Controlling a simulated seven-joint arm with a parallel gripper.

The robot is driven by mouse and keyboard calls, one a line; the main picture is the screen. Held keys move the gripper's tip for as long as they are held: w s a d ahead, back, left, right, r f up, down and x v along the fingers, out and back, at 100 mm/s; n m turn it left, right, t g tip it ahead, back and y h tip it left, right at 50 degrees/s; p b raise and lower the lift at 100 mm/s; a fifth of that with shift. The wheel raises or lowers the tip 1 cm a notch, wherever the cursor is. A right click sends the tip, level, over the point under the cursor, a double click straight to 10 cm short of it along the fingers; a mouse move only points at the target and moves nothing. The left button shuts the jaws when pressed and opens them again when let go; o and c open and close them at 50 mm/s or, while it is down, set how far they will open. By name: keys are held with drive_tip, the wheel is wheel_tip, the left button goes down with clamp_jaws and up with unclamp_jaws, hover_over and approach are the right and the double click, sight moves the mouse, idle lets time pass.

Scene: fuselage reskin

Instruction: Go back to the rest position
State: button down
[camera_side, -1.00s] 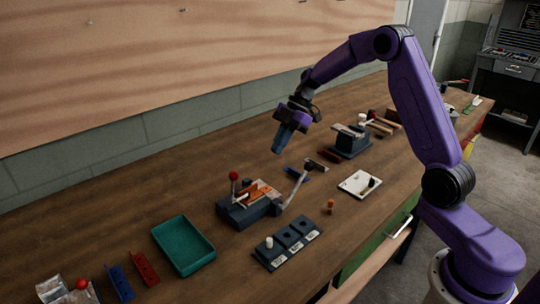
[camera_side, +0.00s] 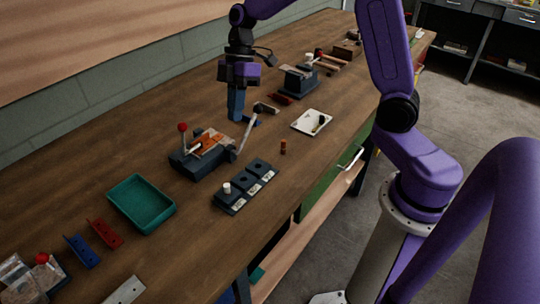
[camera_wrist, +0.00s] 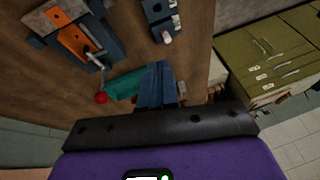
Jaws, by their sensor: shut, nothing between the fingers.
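My gripper (camera_side: 235,118) hangs over the workbench in the side view, its blue-grey fingers pointing down. The fingers are together with nothing between them. It is behind and to the right of the clamp fixture (camera_side: 190,162), which has a red-knobbed lever and an orange piece on it. Whether the fingertips touch the bench or a small blue part behind them is hard to tell. In the wrist view the closed fingers (camera_wrist: 157,82) show at the middle, with the clamp fixture (camera_wrist: 45,20) at upper left.
A white plate (camera_side: 305,128) and a dark fixture (camera_side: 298,80) are to the right. Red (camera_side: 104,233) and blue (camera_side: 81,250) brackets lie at left.

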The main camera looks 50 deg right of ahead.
drive_tip(key=s+d+m+t+h, duration=0.1)
drive_tip(key=s+m+h, duration=0.1)
drive_tip(key=s, duration=1.1)
drive_tip(key=s+d+m+t+h, duration=0.1)
drive_tip(key=s+h, duration=0.1)
drive_tip(key=s, duration=1.1)
drive_tip(key=shift+s+d+m, duration=0.15)
drive_tip(key=shift+d+m, duration=0.1)
drive_tip(key=shift+m, duration=0.15)
